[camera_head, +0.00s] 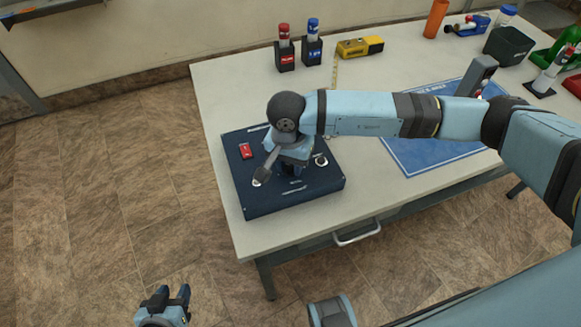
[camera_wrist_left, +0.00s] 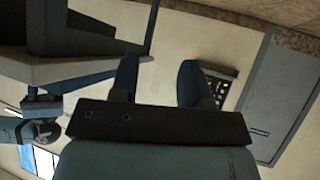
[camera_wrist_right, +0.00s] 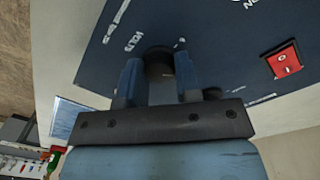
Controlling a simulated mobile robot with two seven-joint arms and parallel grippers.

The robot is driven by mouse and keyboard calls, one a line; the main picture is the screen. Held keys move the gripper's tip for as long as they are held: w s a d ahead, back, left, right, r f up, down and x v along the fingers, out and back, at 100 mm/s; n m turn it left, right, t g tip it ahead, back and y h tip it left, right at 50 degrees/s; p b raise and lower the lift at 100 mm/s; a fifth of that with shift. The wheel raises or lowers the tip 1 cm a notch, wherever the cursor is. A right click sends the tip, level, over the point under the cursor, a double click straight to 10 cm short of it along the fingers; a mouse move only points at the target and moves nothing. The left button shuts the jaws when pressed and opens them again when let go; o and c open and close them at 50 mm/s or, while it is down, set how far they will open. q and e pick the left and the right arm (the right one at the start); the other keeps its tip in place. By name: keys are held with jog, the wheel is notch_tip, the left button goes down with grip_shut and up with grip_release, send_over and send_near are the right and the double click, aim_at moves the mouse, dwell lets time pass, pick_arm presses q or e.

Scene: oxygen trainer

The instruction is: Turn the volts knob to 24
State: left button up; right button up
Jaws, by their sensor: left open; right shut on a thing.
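The dark blue trainer panel (camera_head: 310,198) lies on the left end of the table. My right gripper (camera_wrist_right: 158,80) is shut on the black volts knob (camera_wrist_right: 158,62), one finger on each side, beside the "VOLTS" lettering. The number marks around the knob are too small to read. In the head view my right wrist hides this knob. A red switch (camera_head: 246,151) sits on the panel and also shows in the right wrist view (camera_wrist_right: 284,60). My left gripper (camera_head: 172,300) is open and empty, low over the floor, away from the table.
Red and blue markers in black holders (camera_head: 285,55) and a yellow tape measure (camera_head: 360,47) stand behind the panel. A blue mat (camera_head: 425,155) lies to the right under my right arm. A dark bin (camera_head: 508,46) is further right. The table's front edge has a handle (camera_head: 357,234).

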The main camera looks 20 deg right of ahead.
jog(key=shift+w+f+m+b, duration=0.15)
jog(key=shift+m+b, duration=0.35)
jog(key=shift+m, duration=0.5)
jog(key=shift+m+b, duration=0.45)
jog(key=shift+m, duration=0.45)
jog(key=m+b, duration=0.1)
jog(key=m, duration=0.1)
jog(key=shift+m, duration=0.3)
jog(key=shift+m+b, duration=0.55)
jog(key=shift+m, duration=0.45)
jog(key=m+b, duration=0.1)
jog(key=m, duration=0.2)
pick_arm(q)
jog(key=shift+w+d+f+t+b, duration=0.15)
jog(key=shift+f, duration=0.4)
jog(key=shift+w+d+f+t+b, duration=0.1)
jog(key=shift+w+f+t+b, duration=0.05)
jog(key=shift+f, duration=0.35)
pick_arm(e)
jog(key=shift+m+y, duration=0.3)
jog(key=shift+m, duration=0.6)
pick_arm(q)
jog(key=shift+f, duration=0.2)
pick_arm(e)
jog(key=shift+r+m, duration=0.2)
jog(key=shift+m, duration=0.1)
jog(key=o, duration=0.9)
